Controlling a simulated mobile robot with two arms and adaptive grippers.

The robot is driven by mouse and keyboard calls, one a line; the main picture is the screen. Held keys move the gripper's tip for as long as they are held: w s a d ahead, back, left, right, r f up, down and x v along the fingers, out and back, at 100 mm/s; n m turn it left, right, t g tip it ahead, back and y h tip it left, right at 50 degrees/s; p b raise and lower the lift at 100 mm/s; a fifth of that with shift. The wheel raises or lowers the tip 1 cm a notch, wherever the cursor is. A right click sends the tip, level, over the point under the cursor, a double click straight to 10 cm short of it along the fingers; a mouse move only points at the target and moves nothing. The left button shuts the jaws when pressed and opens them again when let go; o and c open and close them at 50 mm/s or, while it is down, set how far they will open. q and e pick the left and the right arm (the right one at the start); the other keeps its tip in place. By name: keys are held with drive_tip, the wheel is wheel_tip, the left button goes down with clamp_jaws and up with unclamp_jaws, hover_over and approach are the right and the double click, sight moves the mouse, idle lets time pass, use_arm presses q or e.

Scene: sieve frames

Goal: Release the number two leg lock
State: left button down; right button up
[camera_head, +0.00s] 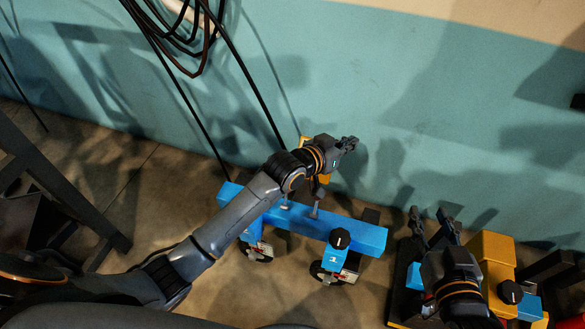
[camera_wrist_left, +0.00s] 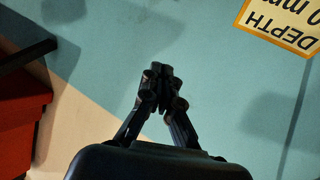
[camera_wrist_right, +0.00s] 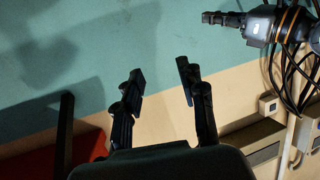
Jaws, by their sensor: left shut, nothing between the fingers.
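A blue beam (camera_head: 355,233) stands low on casters in the head view. I cannot read a number two on any leg. My left gripper (camera_head: 349,143) is above and behind the beam near the wall, shut and empty; its closed fingers show in the left wrist view (camera_wrist_left: 161,82). My right gripper (camera_head: 431,217) is right of the beam, open and empty, fingers spread in the right wrist view (camera_wrist_right: 161,84).
A yellow unit (camera_head: 494,252) with a black knob (camera_head: 510,291) stands at the lower right, close to my right arm. Black cables (camera_head: 190,45) hang at the upper left. A teal wall (camera_head: 420,90) runs behind the beam. Some floor left of the beam is clear.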

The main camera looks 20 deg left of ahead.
use_arm(q)
drive_tip(key=a+f+n+g+y+p, duration=0.1)
drive_tip(key=a+f+g+y+p, duration=0.1)
drive_tip(key=a+g, duration=0.3)
drive_tip(key=s+a+f+g+y+p, duration=0.1)
drive_tip(key=a+f+g+y+p, duration=0.2)
drive_tip(key=a, duration=0.5)
drive_tip(key=shift+s+a+f+n+g+y, duration=0.2)
drive_tip(key=shift+s+n+g+y, duration=0.15)
drive_tip(key=shift+g+y, duration=0.6)
use_arm(e)
drive_tip(key=s+d+f+g+h, duration=0.1)
drive_tip(key=s+d+f+g, duration=0.2)
drive_tip(key=s, duration=0.5)
drive_tip(key=s+d+f+g+h, duration=0.2)
drive_tip(key=s+f+g, duration=0.4)
drive_tip(key=s+g, duration=0.1)
drive_tip(key=shift+s+d+f+m+g, duration=0.3)
drive_tip(key=shift+s+d+g, duration=0.1)
drive_tip(key=shift+g, duration=0.1)
use_arm(q)
drive_tip(key=shift+w, duration=0.1)
